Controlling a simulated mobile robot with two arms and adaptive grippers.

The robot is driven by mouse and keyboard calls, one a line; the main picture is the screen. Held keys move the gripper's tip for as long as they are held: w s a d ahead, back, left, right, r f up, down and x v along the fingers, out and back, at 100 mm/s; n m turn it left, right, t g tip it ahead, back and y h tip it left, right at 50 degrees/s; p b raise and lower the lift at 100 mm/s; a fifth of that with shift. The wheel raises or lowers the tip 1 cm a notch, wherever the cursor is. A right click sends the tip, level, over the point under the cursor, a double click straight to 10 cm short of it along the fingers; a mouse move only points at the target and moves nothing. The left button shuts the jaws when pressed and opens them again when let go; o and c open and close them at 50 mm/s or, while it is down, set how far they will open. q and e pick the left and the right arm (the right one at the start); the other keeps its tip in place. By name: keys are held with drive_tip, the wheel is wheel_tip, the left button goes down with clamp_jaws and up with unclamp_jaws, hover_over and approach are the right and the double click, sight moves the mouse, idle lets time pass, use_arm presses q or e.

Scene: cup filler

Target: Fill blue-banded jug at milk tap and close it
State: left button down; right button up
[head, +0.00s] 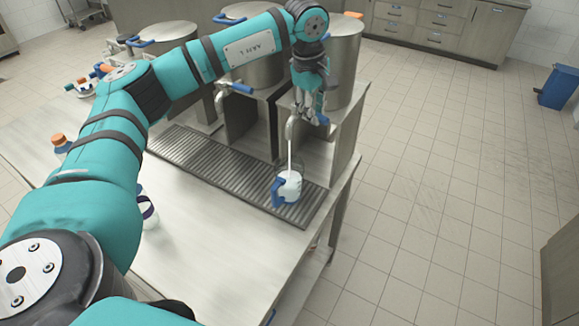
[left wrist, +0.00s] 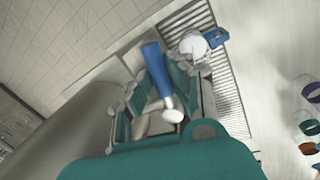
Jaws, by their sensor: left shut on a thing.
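The blue-banded jug (head: 291,186) stands on the drip grate under the rightmost tap (head: 291,127), its blue handle on the left side. A thin white stream runs from the spout down into the jug. The jug looks whitish inside; its exact level is too small to tell. My left gripper (head: 313,108) is at that tap, shut on its blue lever, which shows between the fingers in the left wrist view (left wrist: 155,62). The jug also shows in that view (left wrist: 194,46), beyond the fingers and apart from them. My right gripper is out of view.
The slotted drip grate (head: 200,152) runs along the steel counter (head: 215,255). Several steel tanks stand behind it; the middle one has a blue-levered tap (head: 238,88). A purple-banded container (head: 149,212) is partly hidden by my left arm. The counter's front area is clear.

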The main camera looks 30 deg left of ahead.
use_arm(q)
drive_tip(key=shift+w+r+n, duration=0.25)
drive_tip(key=shift+w+n, duration=0.35)
drive_tip(key=shift+n, duration=0.4)
drive_tip(key=shift+w+n+y, duration=0.3)
drive_tip(key=shift+n, duration=0.4)
drive_tip(key=shift+w+r, duration=0.1)
drive_tip(key=c, duration=1.5)
unclamp_jaws()
drive_tip(key=o, duration=0.4)
drive_tip(key=shift+w+f, duration=0.1)
drive_tip(key=shift+f, duration=0.15)
drive_tip(key=shift+d, duration=0.1)
